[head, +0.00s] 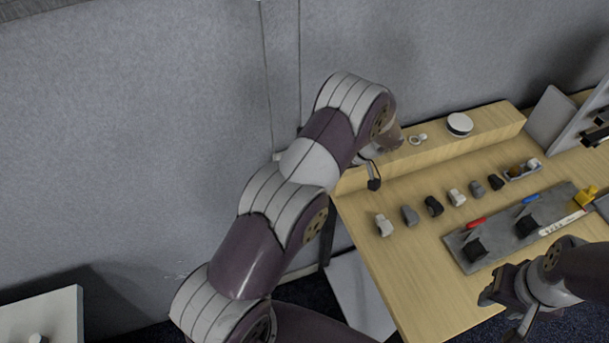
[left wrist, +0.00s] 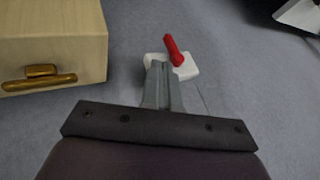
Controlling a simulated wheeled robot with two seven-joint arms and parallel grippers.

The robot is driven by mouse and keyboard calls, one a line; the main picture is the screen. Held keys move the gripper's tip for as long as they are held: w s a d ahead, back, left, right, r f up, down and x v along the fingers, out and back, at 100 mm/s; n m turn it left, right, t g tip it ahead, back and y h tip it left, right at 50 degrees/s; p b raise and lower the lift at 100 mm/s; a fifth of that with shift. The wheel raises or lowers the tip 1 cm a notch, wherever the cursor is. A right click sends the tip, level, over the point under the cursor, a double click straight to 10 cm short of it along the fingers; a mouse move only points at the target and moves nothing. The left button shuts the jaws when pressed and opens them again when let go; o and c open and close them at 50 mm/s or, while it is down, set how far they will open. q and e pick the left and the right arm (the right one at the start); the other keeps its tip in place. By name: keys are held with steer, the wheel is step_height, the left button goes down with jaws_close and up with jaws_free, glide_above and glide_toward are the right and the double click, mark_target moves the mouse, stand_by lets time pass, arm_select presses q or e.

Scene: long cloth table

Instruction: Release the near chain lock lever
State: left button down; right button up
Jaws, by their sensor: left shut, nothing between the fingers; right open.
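A red lever (left wrist: 174,50) sits on a small white block (left wrist: 186,66) against the grey surface in the left wrist view. My left gripper (left wrist: 157,66) is shut and empty. Its fingertips overlap the left edge of the white block, just left of the lever; I cannot tell whether they touch. My right gripper (head: 507,304) is open and empty at lower right, near the table front.
The wooden table (head: 385,265) carries a raised wooden ledge (head: 485,127) with a white round object (head: 459,124). A row of small grey, white and black pieces and a grey board (head: 497,241) lie on it. A wooden box (left wrist: 50,40) with brass handles stands left of my left gripper.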

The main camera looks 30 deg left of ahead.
arm_select(q)
steer(key=shift+a+f, duration=0.1)
steer(key=p+x, duration=0.3)
steer(key=x, duration=0.7)
